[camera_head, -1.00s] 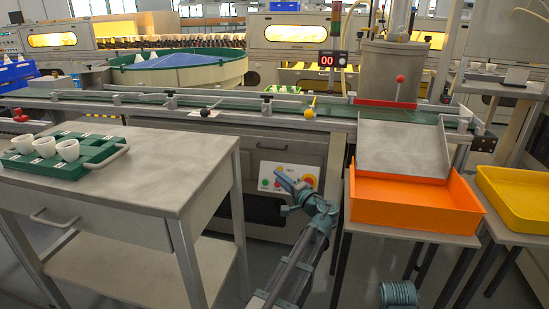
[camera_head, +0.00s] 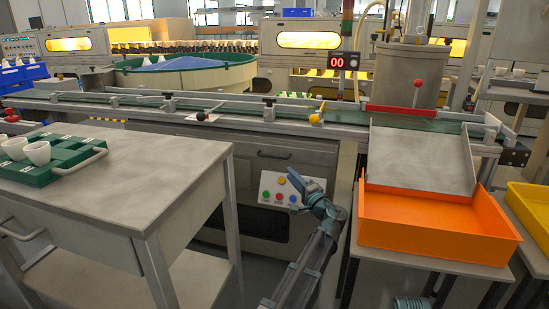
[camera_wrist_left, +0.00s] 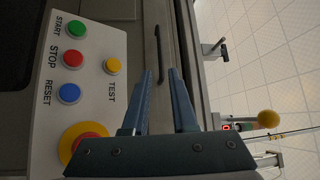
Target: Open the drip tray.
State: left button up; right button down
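A grey drawer front (camera_head: 255,160) with a dark bar handle (camera_head: 274,154) sits under the conveyor; I take it for the drip tray, and it looks shut. In the left wrist view the handle (camera_wrist_left: 159,45) runs upright in the picture, beyond the gap between my fingertips. My left gripper (camera_head: 292,180) is in front of the machine, below and right of the handle in the head view. In the left wrist view its two fingers (camera_wrist_left: 160,76) are apart with nothing between them. My right gripper is out of view.
A button panel (camera_head: 272,190) is right beside my left gripper; it also shows in the left wrist view (camera_wrist_left: 95,95). A grey table (camera_head: 150,180) stands left, with a green rack (camera_head: 80,155) of white cups. An orange bin (camera_head: 440,225) and a yellow bin (camera_head: 535,205) are right.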

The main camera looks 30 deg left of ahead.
aim_at(274, 157)
pick_arm(q)
jog(key=p+x, duration=0.1)
jog(key=x, duration=1.2)
jog(key=shift+p, duration=0.3)
grip_shut()
dwell(0.8)
